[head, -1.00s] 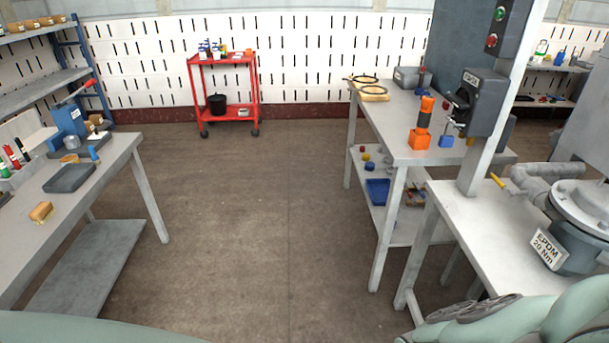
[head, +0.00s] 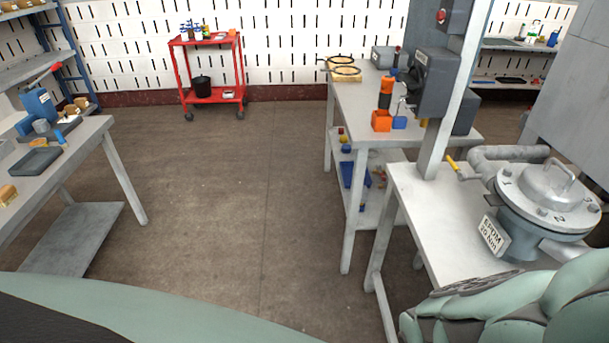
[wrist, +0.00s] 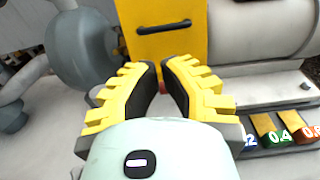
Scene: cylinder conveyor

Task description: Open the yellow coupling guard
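The yellow coupling guard (wrist: 166,34) fills the top middle of the wrist view, with a black bar handle (wrist: 164,27) across its face. It sits between a grey rounded housing on the left and a pale grey cylindrical body on the right. My gripper (wrist: 160,66), with yellow stepped fingers and black pads, points at the guard below the handle. A narrow gap shows between its fingertips, and nothing is seen held. The handle is beyond the fingertips. The guard's lower part is partly hidden by the fingers. Neither guard nor gripper shows in the head view.
Numbered coloured blocks (wrist: 268,130) lie right of my gripper. In the head view, a bench with a grey lidded vessel (head: 548,197) is at right, a workbench (head: 85,150) at left, and a red trolley (head: 210,98) at back. The middle floor (head: 230,190) is clear.

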